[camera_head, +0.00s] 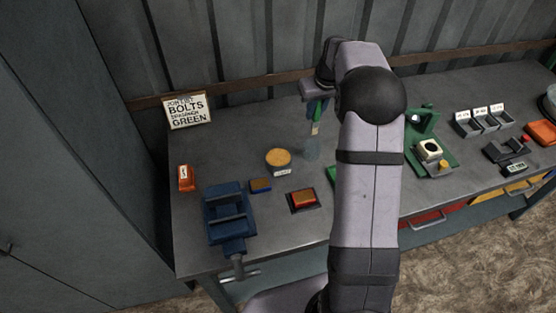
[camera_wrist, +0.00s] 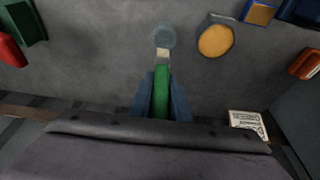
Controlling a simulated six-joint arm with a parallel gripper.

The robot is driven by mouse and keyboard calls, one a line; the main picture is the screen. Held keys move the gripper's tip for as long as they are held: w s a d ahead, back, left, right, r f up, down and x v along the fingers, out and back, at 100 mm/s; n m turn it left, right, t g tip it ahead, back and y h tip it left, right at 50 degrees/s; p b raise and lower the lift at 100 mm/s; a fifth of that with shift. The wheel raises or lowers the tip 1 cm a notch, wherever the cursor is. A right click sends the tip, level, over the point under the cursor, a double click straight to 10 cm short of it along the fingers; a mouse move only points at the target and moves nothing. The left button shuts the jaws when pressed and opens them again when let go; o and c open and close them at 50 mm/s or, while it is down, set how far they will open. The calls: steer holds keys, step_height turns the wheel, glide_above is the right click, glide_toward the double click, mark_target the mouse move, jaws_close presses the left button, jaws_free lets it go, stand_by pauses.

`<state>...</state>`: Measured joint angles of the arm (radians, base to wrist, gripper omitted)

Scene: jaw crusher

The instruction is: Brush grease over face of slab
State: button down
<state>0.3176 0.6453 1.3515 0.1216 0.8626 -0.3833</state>
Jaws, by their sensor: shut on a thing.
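My gripper (camera_wrist: 160,97) is shut on a brush with a green handle (camera_wrist: 162,88); in the head view the brush (camera_head: 316,116) hangs upright, bristles down. The pale bristle end is just above a translucent bluish glass-like thing (camera_head: 312,148); I cannot tell whether they touch. A round tin with a yellow-orange top (camera_head: 278,157) stands left of the brush; in the wrist view the tin (camera_wrist: 215,40) is to the right. A flat red-orange slab (camera_head: 303,198) lies in a dark tray in front. A small blue block with an orange top (camera_head: 260,186) lies beside it.
A blue vise (camera_head: 229,214) stands at the bench's front left. A green fixture (camera_head: 432,160) and grey bins (camera_head: 482,122) stand right. My arm hides part of the bench.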

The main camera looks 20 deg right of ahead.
stand_by(0.3)
steer(key=s+a+p, duration=0.1)
steer(key=a+p, duration=0.5)
steer(key=a, duration=0.6)
steer(key=shift+r, duration=0.2)
steer(key=shift+f, duration=0.15)
steer(key=shift+f+b, duration=2.25)
steer(key=shift+f, duration=0.6)
steer(key=shift+s+f+b, duration=0.1)
steer(key=shift+f+b, duration=0.2)
steer(key=shift+f, duration=0.3)
stand_by(0.4)
